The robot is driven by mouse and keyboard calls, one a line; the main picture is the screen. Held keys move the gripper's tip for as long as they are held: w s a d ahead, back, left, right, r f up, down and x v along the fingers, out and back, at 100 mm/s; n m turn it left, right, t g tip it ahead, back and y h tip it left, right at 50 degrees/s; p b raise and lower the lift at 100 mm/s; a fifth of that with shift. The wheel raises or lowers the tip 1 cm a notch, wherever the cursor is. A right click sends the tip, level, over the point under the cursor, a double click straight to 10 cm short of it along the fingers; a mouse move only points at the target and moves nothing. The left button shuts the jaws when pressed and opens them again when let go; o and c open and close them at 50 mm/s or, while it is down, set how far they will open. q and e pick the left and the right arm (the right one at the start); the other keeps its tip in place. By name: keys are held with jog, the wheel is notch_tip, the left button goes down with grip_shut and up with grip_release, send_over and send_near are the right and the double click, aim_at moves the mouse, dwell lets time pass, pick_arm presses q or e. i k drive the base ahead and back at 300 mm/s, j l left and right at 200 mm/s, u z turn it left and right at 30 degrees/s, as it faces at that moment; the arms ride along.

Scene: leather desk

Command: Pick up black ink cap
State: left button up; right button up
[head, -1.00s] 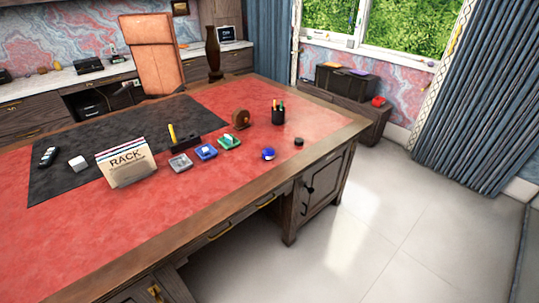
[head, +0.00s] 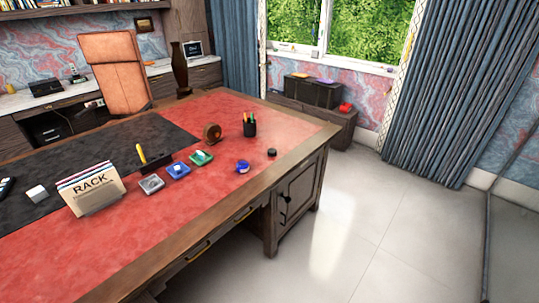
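A small black round cap (head: 272,152) lies on the red leather top of the desk (head: 225,110), near its right end. I take it to be the black ink cap. A blue round thing, perhaps an ink bottle (head: 242,166), sits just to the left of the cap, apart from it. Neither of my grippers shows in the head view.
Left of the blue thing are green (head: 201,158), blue (head: 178,170) and grey (head: 151,184) small trays, and a card rack (head: 92,190). A pen cup (head: 249,127) stands behind the cap. The floor (head: 375,235) right of the desk is clear.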

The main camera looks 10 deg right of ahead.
aim_at(271, 153)
jog(key=u, duration=0.35)
jog(key=i+l+u, duration=0.3)
jog(key=l, duration=0.3)
jog(key=i+l+u, duration=0.35)
jog(key=l, duration=0.35)
jog(key=i+l+u, duration=0.15)
jog(key=l, duration=0.2)
jog(key=i+l+u, duration=0.15)
jog(key=l, duration=0.25)
jog(key=k, duration=0.05)
